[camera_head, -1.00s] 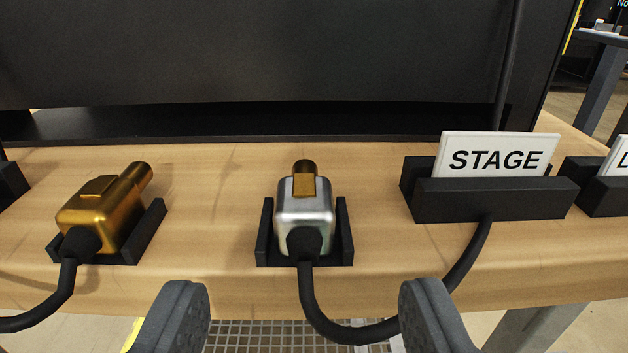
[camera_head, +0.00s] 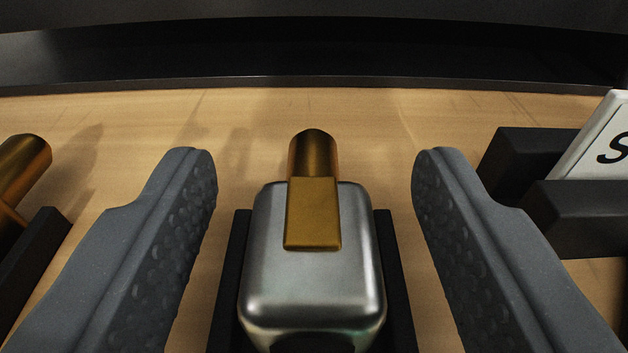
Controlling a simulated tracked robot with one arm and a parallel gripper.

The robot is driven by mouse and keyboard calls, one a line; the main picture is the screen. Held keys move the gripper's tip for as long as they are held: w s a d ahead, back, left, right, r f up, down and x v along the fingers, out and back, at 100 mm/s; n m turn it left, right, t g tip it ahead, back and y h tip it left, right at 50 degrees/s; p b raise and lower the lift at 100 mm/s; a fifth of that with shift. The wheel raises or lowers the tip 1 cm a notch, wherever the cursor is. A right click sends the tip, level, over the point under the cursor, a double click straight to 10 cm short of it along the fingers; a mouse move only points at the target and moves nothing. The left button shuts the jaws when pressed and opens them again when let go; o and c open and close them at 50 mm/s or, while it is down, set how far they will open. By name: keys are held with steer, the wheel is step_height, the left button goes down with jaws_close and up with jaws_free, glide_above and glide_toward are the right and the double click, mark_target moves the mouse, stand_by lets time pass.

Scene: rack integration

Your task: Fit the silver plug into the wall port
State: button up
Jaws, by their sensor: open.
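The silver plug (camera_head: 312,288) sits in a black holder (camera_head: 228,290) on the wooden table. Its gold tip (camera_head: 313,153) points away from me, toward the dark panel, and a gold tab lies on its top. My gripper (camera_head: 314,165) is open, with one grey finger on each side of the plug. There is a gap between each finger and the plug. The plug's cable end is mostly cut off at the bottom edge. No wall port can be made out in this view.
A gold plug (camera_head: 22,165) in its own black holder (camera_head: 32,250) is partly in view at the left. A black sign holder (camera_head: 580,220) with a white sign (camera_head: 600,150) stands at the right. A dark panel (camera_head: 310,45) rises behind the bare tabletop (camera_head: 380,112).

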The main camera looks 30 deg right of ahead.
mark_target(314, 234)
steer(key=c, duration=1.1)
steer(key=shift+r+p, duration=1.9)
steer(key=shift+r, duration=0.2)
